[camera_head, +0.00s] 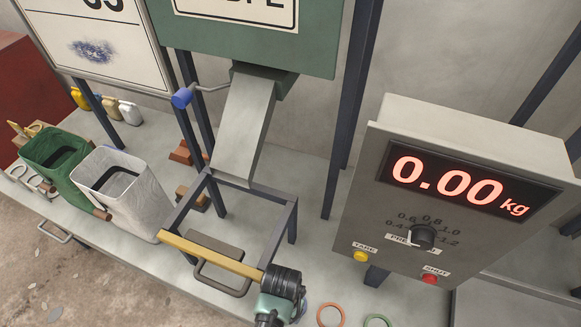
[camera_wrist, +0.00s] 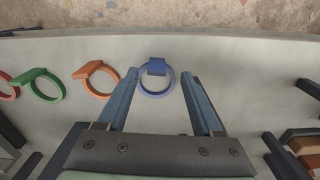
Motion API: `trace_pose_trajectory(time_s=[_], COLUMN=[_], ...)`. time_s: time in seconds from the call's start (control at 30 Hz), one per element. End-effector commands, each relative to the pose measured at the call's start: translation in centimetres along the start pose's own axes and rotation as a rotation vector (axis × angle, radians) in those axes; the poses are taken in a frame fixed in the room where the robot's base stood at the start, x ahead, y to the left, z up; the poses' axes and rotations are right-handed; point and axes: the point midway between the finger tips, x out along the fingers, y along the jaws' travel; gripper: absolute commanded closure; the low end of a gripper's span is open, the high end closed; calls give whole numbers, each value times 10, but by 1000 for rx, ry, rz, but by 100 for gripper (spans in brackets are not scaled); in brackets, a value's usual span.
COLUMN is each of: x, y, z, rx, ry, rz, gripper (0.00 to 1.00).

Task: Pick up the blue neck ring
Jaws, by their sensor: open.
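The blue neck ring (camera_wrist: 157,67) lies on the pale grey bench top, with its flat tab toward the bench edge. In the wrist view it appears between the two fingertips of my gripper (camera_wrist: 159,77). The fingers are apart, one on each side of the ring, and nothing is held. I cannot tell how far above the ring the fingertips are. In the head view my gripper's dark end is at the bottom middle, and it hides most or all of the blue ring.
The head view shows a metal frame (camera_head: 283,218) under the chute and a scale panel (camera_head: 463,190) reading 0.00 kg.

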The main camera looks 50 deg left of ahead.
Motion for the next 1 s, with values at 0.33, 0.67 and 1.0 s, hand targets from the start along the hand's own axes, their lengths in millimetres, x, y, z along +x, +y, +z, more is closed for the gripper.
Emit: trace_pose_trajectory(time_s=[0.33, 0.67, 1.0], x=[37, 57, 57], y=[4, 4, 4], z=[0, 0, 0], rx=[1, 1, 0], ry=[-2, 2, 2], rz=[0, 0, 0], gripper=[32, 32, 74])
